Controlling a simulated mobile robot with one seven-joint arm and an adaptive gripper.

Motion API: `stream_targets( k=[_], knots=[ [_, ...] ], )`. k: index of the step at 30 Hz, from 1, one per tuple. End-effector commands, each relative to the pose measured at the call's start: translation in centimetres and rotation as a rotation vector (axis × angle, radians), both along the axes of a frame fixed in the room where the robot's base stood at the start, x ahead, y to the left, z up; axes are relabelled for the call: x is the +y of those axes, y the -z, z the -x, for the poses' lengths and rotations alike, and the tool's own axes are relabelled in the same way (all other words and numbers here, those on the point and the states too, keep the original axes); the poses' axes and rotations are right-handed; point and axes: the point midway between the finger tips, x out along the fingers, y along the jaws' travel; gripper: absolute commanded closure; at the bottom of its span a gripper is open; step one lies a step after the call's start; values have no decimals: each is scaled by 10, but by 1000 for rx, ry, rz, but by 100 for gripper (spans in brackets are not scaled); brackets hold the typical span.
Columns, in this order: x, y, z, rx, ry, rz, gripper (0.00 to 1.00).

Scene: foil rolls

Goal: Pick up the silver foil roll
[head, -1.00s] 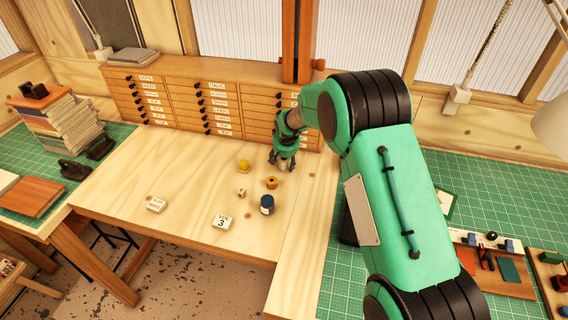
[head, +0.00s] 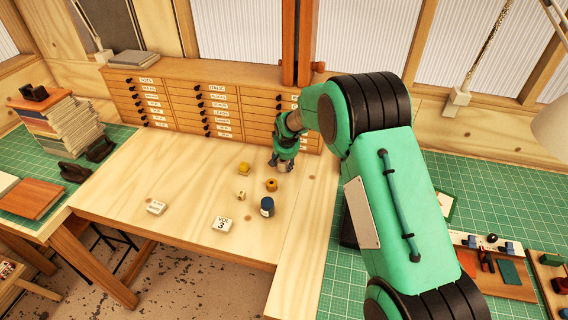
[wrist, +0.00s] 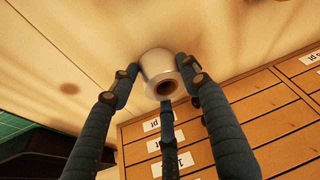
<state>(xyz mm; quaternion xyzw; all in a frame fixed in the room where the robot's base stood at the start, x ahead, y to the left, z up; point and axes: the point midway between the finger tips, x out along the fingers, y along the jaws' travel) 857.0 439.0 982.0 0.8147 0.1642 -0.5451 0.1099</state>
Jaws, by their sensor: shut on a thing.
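The silver foil roll (wrist: 158,66) shows in the wrist view as a pale shiny cylinder with a brown hollow core facing the camera. My gripper (wrist: 160,82) has its dark fingers closed around the roll's sides, with a third finger below it in the picture. In the head view my gripper (head: 282,165) is low at the back right of the wooden worktable (head: 150,225), in front of the drawer cabinet. The roll is mostly hidden by the fingers there. I cannot tell whether it is clear of the tabletop.
The drawer cabinet (head: 190,105) stands close behind.

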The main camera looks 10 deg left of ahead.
Motion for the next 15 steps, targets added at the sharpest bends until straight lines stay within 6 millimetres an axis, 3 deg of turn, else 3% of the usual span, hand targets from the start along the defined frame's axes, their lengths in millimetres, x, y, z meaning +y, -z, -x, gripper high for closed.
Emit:
stream_targets(
  k=[11,15],
  knots=[
    [1,-38,-1,-4,1,-2,83],
    [-8,-37,15,-1,0,0,83]
  ],
)
